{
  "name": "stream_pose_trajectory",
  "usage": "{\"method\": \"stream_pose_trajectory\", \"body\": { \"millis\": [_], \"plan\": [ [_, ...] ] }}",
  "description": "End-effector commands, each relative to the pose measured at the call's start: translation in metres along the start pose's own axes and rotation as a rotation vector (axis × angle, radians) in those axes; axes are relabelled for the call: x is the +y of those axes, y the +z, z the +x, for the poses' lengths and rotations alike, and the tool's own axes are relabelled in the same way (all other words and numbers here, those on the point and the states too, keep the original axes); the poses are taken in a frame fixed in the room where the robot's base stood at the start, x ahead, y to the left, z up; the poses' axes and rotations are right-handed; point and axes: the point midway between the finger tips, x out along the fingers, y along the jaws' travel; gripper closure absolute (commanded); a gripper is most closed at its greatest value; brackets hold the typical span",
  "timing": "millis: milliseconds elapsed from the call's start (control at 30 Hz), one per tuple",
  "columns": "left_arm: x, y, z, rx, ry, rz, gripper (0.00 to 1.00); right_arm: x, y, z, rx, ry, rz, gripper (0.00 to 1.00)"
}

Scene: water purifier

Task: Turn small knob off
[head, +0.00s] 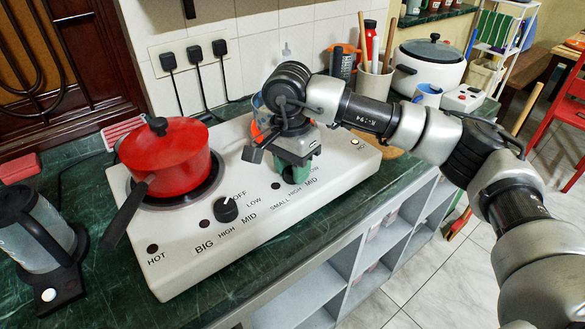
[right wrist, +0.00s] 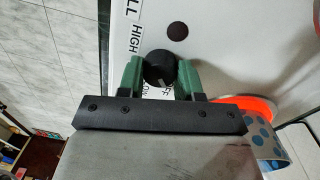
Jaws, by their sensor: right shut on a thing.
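The white stove (head: 190,262) stands on the counter with a big knob (head: 226,209) at its left. A white line shows on the knob's lower edge. The printed words beside it are partly hidden, so its exact setting is hard to read. My left gripper is not in view.
A red pot (head: 166,157) sits on the large left burner, its handle toward the front. A kettle-like press (head: 35,232) stands at far left.

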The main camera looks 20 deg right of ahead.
Motion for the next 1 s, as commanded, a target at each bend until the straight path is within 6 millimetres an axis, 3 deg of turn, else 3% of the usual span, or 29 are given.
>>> {"method": "stream_pose_trajectory", "body": {
  "millis": [300,333,500,800,1000],
  "plan": [
    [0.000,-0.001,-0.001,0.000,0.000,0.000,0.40,0.000,0.000,-0.002,0.001,-0.003,-0.002,0.89],
    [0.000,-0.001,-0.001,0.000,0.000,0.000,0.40,0.000,0.000,-0.002,0.001,-0.003,-0.002,0.63],
    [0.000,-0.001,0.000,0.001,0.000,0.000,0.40,0.000,0.000,-0.001,0.001,-0.002,-0.001,0.40],
    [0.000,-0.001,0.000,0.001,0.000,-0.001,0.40,0.000,0.000,-0.003,0.001,-0.001,-0.001,0.40],
    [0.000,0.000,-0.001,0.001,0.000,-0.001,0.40,-0.001,0.000,-0.031,0.002,-0.005,-0.002,0.40]
  ]
}}
